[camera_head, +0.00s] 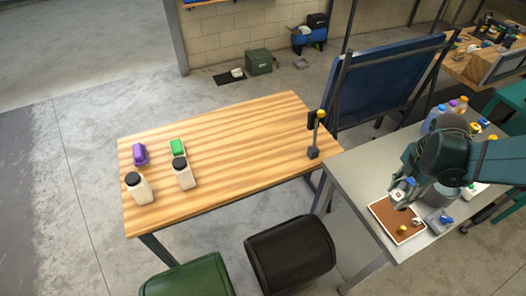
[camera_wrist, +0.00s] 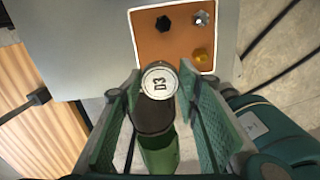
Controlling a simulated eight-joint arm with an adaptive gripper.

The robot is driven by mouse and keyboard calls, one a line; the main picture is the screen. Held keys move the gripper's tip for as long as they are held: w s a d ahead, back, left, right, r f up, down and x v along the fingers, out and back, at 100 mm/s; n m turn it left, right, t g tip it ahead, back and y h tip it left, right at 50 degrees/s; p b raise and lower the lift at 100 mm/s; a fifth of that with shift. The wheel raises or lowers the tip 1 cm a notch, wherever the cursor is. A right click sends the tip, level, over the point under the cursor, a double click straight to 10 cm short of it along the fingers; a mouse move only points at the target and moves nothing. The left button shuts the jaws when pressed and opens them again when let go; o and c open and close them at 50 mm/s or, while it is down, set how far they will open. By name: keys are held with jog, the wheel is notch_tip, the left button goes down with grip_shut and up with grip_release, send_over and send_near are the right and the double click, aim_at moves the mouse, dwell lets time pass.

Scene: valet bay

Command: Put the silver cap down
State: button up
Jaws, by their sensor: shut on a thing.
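My gripper (camera_wrist: 161,80) is shut on a round, pale silver cap marked "D3" (camera_wrist: 160,84), with one finger on each side of it. In the head view my gripper (camera_head: 402,191) hangs over the far-left part of a brown tray with a white rim (camera_head: 381,211), on the grey table. In the wrist view the cap's face is toward the camera and its underside is hidden. The tray (camera_wrist: 176,42) lies beyond the fingertips. It bears a black piece (camera_wrist: 163,23), a silvery piece (camera_wrist: 201,18) and a yellow piece (camera_wrist: 200,55).
Bottles with coloured caps (camera_head: 462,101) crowd the grey table (camera_head: 372,172) behind and beside my arm. A wooden table (camera_head: 230,140) to the left bears two black-capped bottles, a purple and a green item, and a post (camera_head: 316,135). A black bin (camera_head: 290,255) and green bin (camera_head: 187,278) stand in front.

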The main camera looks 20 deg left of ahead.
jog(key=shift+w+a, duration=0.1)
jog(key=w+a+n, duration=0.2)
jog(key=w+a, duration=0.3)
jog(key=a, duration=0.5)
jog(key=w+a+f+n, duration=0.1)
jog(key=w+a, duration=0.4)
jog(key=a, duration=0.5)
jog(key=w+a+n, duration=0.2)
jog(key=w+a, duration=0.3)
jog(key=a, duration=0.5)
jog(key=s+a+f+n, duration=0.1)
jog(key=a, duration=1.1)
jog(key=s+a+f+n, duration=0.1)
jog(key=s+a+f, duration=0.1)
jog(key=a, duration=1.1)
jog(key=s+a+f+n, duration=0.1)
jog(key=a+f+n, duration=0.1)
jog(key=a, duration=1.1)
jog(key=shift+s+a+p, duration=0.25)
jog(key=shift+s+p, duration=0.05)
jog(key=shift+f, duration=0.1)
send_over(230, 152)
jog(key=shift+s+f+b, duration=0.1)
jog(key=shift+f+b, duration=0.35)
jog(key=shift+f, duration=2.65)
jog(key=shift+f, duration=1.85)
